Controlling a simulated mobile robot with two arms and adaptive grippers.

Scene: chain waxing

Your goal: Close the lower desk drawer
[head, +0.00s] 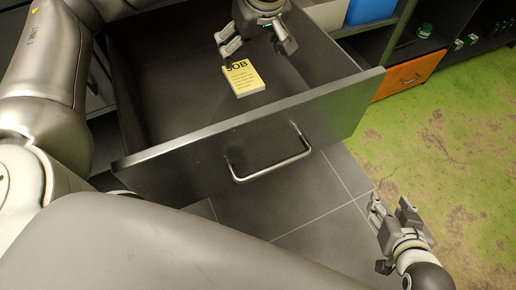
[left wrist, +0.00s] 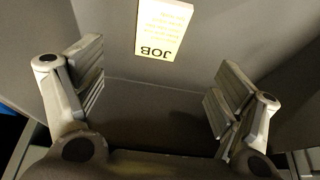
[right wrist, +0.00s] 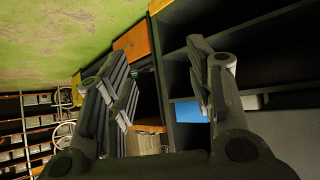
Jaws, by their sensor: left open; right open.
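The dark grey desk drawer (head: 185,165) stands pulled open in the head view. A bar handle (head: 270,172) is on its front panel. A yellow book (head: 243,77) lies flat on the drawer floor and also shows in the left wrist view (left wrist: 162,28). My left gripper (head: 259,46) is open and empty over the drawer, just beyond the book. It shows in the left wrist view (left wrist: 155,88) with the drawer floor between its fingers. My right gripper (head: 392,207) is open and empty, to the right of the drawer front, apart from the handle.
An orange drawer front (head: 408,77) and dark shelves (head: 485,55) stand at the upper right. A blue bin (head: 368,10) is at the top. Grey tiles (head: 330,225) and a green worn floor (head: 440,130) lie clear in front. The right wrist view shows shelving (right wrist: 235,60).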

